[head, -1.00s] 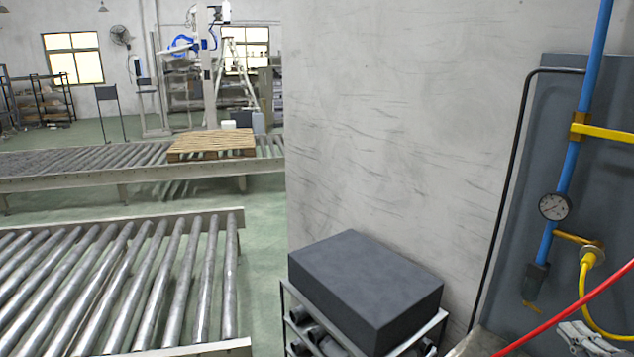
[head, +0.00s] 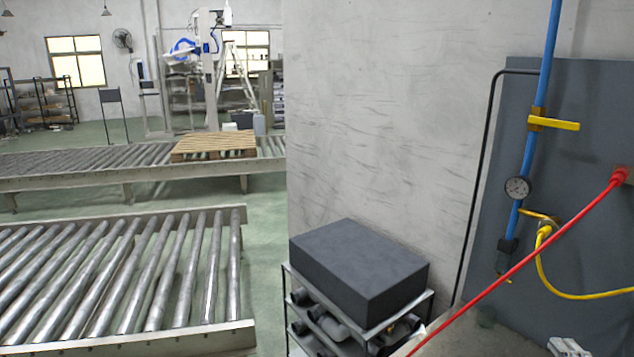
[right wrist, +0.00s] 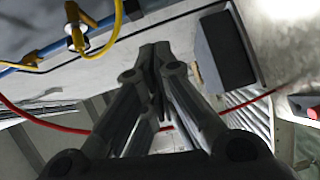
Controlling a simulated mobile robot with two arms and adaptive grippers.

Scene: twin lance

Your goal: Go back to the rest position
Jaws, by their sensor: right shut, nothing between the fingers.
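My right gripper (right wrist: 155,52) fills the middle of the right wrist view. Its two dark fingers are shut against each other with nothing between them. A red cable (right wrist: 62,128) runs across behind the fingers. A dark grey box (right wrist: 224,48) shows to the right of the fingertips, apart from them as far as I can tell. In the head view only a small light grey piece shows at the bottom right edge, and I cannot tell its jaws there. My left gripper is in neither view.
The dark box (head: 358,268) lies on a rack of pipe fittings (head: 335,325) by a concrete wall. A blue pipe (head: 531,150) with a gauge (head: 517,188), yellow hose (head: 560,290) and red cable (head: 500,282) is at right. Roller conveyors (head: 120,270) are at left.

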